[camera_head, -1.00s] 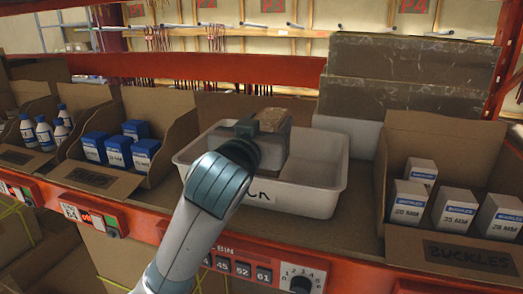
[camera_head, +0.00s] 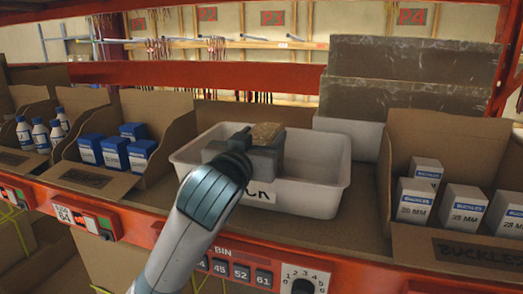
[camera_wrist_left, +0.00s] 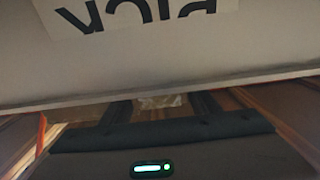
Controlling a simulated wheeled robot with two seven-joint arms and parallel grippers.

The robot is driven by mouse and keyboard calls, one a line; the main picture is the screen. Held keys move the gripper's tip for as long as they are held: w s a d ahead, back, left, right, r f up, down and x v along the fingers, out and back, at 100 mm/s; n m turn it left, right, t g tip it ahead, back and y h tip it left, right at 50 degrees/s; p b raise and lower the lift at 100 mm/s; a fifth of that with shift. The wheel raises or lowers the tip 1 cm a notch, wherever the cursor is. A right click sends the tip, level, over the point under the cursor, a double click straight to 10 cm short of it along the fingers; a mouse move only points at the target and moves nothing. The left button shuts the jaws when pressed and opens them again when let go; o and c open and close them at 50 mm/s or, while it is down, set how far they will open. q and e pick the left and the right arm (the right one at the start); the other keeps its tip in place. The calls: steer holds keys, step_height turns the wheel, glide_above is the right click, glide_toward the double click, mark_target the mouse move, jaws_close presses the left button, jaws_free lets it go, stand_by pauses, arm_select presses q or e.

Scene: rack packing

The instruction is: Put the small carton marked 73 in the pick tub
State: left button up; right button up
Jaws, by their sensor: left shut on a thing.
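The white pick tub (camera_head: 318,198) stands on the shelf in the middle of the head view, its label partly covered by my left arm. My left gripper (camera_head: 258,150) is over the tub, shut on a small tan-brown carton (camera_head: 267,133) that shows above the jaws. No number on the carton can be read. In the left wrist view, the gripper's dark fingers (camera_wrist_left: 160,108) have a pale piece of the carton (camera_wrist_left: 160,101) between them, and the tub's lettered wall (camera_wrist_left: 150,60) fills the upper part. My right gripper is not seen.
Open bins flank the tub: blue-and-white boxes (camera_head: 115,152) and white bottles (camera_head: 40,135) on the left, white buckle boxes (camera_head: 415,203) on the right. Dark slabs (camera_head: 410,90) stand behind. An orange shelf rail (camera_head: 150,228) runs along the front.

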arm_select(q)
steer(key=shift+f, duration=0.4)
steer(key=shift+f, duration=0.15)
steer(key=o, duration=1.7)
steer(key=shift+o, duration=0.2)
steer(key=b+v, duration=0.6)
steer(key=v, duration=0.6)
